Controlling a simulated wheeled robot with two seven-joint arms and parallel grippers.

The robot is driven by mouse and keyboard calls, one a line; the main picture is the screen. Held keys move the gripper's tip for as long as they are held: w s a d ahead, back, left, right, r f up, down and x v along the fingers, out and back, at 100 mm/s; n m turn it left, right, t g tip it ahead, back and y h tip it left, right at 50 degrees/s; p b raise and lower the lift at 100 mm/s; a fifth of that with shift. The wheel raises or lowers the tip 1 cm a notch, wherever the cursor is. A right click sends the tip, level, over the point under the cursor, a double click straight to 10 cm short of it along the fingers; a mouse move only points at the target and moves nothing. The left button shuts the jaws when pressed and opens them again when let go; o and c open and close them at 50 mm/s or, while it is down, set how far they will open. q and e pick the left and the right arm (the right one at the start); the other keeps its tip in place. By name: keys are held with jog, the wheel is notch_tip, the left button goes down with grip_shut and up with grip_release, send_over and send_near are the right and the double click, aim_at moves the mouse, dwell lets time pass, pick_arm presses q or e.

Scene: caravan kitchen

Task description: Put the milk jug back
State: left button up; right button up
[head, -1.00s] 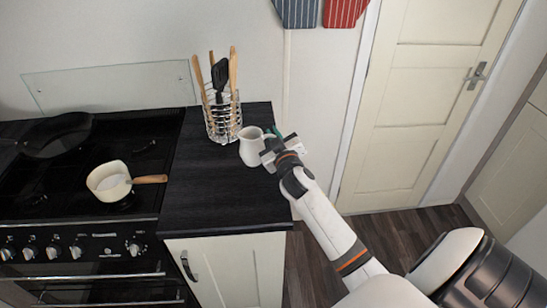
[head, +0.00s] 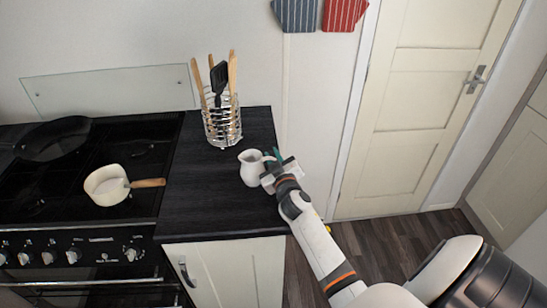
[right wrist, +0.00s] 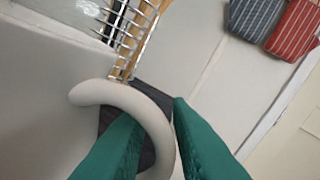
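The white milk jug (head: 251,169) is upright over the black worktop, in front of the utensil rack, with its handle on the right. I cannot tell whether its base touches the worktop. My right gripper (head: 268,168) comes in from the right and is shut on the jug's handle. In the right wrist view the pale curved handle (right wrist: 160,122) passes between the two green fingers (right wrist: 158,125), with one finger inside the loop. The left gripper is not in view.
A wire rack (head: 222,128) with wooden and black utensils stands at the back of the worktop (head: 205,205). A cream saucepan (head: 106,186) and a dark frying pan (head: 53,138) are on the hob to the left. The worktop's front and left are clear.

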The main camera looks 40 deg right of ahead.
jog(key=shift+o, duration=1.1)
jog(key=shift+r, duration=0.25)
jog(key=v, duration=0.5)
jog(key=b+v, duration=0.1)
jog(key=v, duration=0.4)
jog(key=shift+s+a+f, duration=0.15)
jog(key=shift+s+f, duration=0.05)
jog(key=shift+s, duration=0.15)
jog(key=shift+s+a+r, duration=0.1)
jog(key=shift+s+a, duration=0.15)
jog(key=shift+s, duration=0.4)
